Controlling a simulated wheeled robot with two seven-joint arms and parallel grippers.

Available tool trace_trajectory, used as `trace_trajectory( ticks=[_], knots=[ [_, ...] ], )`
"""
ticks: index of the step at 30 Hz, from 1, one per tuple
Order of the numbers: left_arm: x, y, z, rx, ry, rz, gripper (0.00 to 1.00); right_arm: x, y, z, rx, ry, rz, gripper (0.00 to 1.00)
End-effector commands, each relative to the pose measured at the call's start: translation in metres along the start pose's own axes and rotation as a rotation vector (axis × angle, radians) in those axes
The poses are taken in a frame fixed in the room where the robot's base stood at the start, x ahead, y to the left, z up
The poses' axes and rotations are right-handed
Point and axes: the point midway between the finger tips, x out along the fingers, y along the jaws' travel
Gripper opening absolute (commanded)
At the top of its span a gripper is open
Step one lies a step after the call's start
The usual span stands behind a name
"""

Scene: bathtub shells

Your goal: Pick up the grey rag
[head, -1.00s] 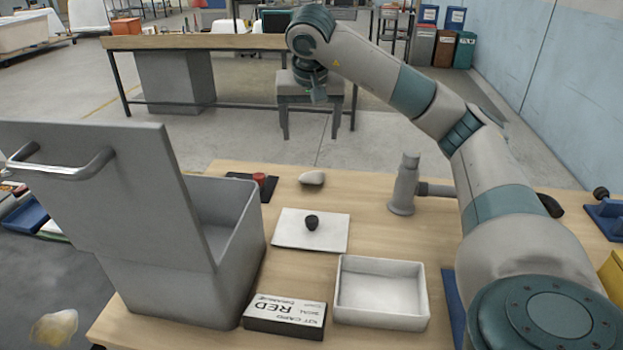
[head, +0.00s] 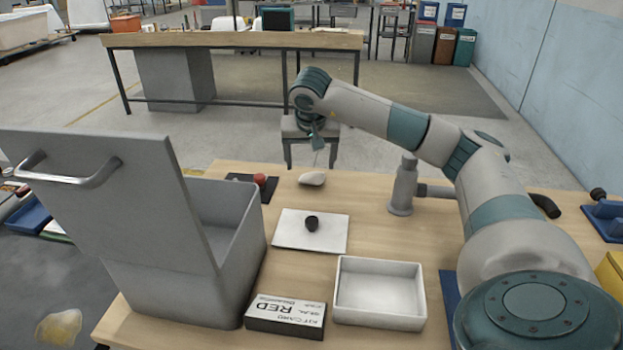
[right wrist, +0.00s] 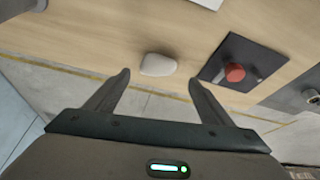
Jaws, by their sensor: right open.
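A small pale grey lump, which I take to be the grey rag (head: 312,178), lies near the far edge of the wooden table. In the right wrist view the rag (right wrist: 158,64) shows just beyond the fingertips, roughly centred between them. My right gripper (head: 311,165) is open and empty, with its fingers pointing down above the table's far edge. It also shows in the right wrist view (right wrist: 160,78), fingers spread wide and apart from the rag. My left gripper is not in view.
A dark plate with a red knob (head: 260,181) lies left of the rag. A white board with a black knob (head: 311,224), a white tray (head: 378,292), a labelled box (head: 286,315) and a large grey bin (head: 205,250) stand nearer. A grey post (head: 402,187) stands right.

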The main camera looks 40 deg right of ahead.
Motion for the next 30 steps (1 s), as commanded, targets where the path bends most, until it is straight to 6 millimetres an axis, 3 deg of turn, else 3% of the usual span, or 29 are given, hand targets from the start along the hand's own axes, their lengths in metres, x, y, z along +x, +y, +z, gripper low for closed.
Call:
trace_trajectory(
  ticks=[8,13,21,30],
  knots=[
    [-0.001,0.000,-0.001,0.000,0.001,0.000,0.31,0.002,0.000,0.000,0.000,-0.001,0.001,0.75],
    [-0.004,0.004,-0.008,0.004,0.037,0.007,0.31,0.016,0.003,-0.002,0.001,-0.002,0.003,0.75],
    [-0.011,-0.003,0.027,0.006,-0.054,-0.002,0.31,0.044,0.004,-0.003,0.000,-0.002,0.001,0.75],
    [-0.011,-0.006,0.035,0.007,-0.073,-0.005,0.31,0.052,0.004,-0.003,0.000,0.000,0.000,0.75]
  ],
)
